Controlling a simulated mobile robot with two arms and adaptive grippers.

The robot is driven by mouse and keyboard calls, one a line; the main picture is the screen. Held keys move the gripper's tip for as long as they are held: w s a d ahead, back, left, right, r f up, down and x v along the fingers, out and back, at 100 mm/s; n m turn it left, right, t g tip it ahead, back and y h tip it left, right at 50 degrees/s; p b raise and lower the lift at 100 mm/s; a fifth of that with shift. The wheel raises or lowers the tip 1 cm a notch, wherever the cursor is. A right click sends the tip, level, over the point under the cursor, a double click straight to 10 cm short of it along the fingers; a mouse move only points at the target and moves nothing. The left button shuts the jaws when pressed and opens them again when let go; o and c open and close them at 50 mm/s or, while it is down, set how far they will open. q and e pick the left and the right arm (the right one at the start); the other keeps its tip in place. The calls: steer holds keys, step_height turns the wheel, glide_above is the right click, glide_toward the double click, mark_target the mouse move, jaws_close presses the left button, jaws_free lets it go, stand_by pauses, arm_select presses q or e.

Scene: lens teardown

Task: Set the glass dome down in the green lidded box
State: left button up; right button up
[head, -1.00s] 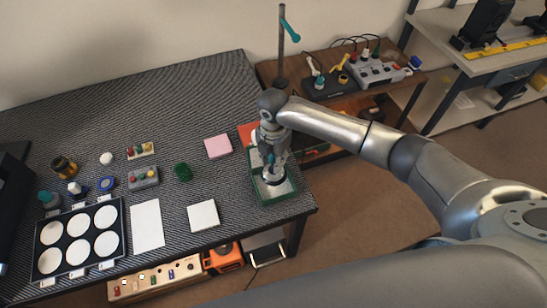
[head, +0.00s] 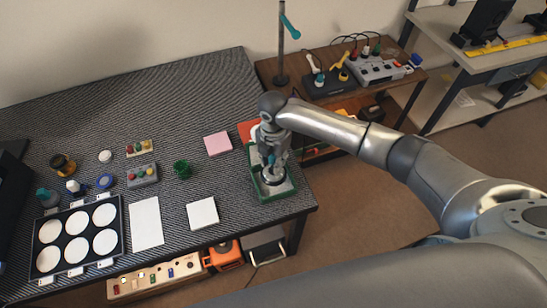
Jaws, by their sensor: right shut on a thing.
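The green lidded box (head: 283,191) sits near the right edge of the dark ribbed table, with a pale inside. My right gripper (head: 272,177) points down into the box. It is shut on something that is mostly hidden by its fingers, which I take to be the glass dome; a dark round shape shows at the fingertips. I cannot tell whether the dome touches the box floor. My left gripper is not in view.
A black tray (head: 41,235) with several white discs lies at the table's left. An orange item (head: 246,131) lies just behind the box.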

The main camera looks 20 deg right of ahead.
steer(key=shift+f+b, duration=0.3)
steer(key=shift+f, duration=0.35)
steer(key=shift+f, duration=0.25)
steer(key=shift+f+b, duration=0.9)
steer(key=shift+f, duration=0.35)
steer(key=shift+f+b, duration=0.3)
steer(key=shift+f, duration=0.3)
stand_by(0.8)
steer(key=shift+s+f+p, duration=0.2)
steer(key=shift+p, duration=0.1)
stand_by(1.8)
steer(key=shift+w+r+p, duration=0.15)
steer(key=shift+r+p, duration=4.75)
steer(key=shift+r, duration=0.25)
